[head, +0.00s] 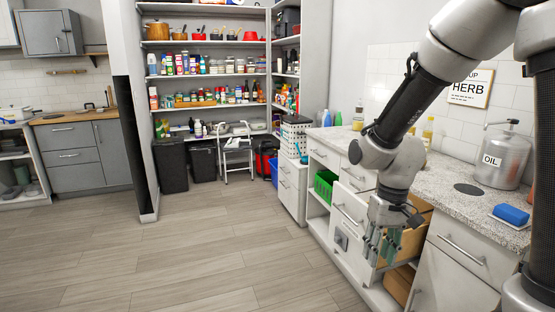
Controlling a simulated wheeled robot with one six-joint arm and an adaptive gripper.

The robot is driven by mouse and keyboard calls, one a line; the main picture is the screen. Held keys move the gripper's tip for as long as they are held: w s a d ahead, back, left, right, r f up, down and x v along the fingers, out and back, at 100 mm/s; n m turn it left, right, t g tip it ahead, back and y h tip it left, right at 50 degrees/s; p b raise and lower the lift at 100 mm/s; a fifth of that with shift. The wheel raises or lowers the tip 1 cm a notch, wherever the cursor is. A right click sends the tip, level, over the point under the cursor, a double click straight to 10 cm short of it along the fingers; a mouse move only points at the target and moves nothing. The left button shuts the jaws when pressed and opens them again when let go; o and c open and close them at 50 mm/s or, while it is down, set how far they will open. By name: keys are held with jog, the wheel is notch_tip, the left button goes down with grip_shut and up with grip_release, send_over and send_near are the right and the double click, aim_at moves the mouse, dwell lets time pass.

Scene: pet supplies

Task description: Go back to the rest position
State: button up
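My arm comes in from the upper right and reaches down over the lower cabinets on the right. No held object can be made out.
A green bin (325,186) sits in an open cabinet section. Pantry shelves (207,75) stand at the back. The wooden floor (190,265) at left is clear.

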jog(key=s+d+r+t, duration=0.3)
jog(key=s+d+r, duration=0.3)
jog(key=r, duration=0.3)
jog(key=s+d+r+m+t, duration=0.1)
jog(key=s+d+r+t, duration=0.1)
jog(key=s+d+r, duration=0.4)
notch_tip(320, 180, up, 3)
jog(key=shift+f+t+h, duration=0.1)
jog(key=shift+t+h, duration=0.3)
jog(key=shift+s+d, duration=0.1)
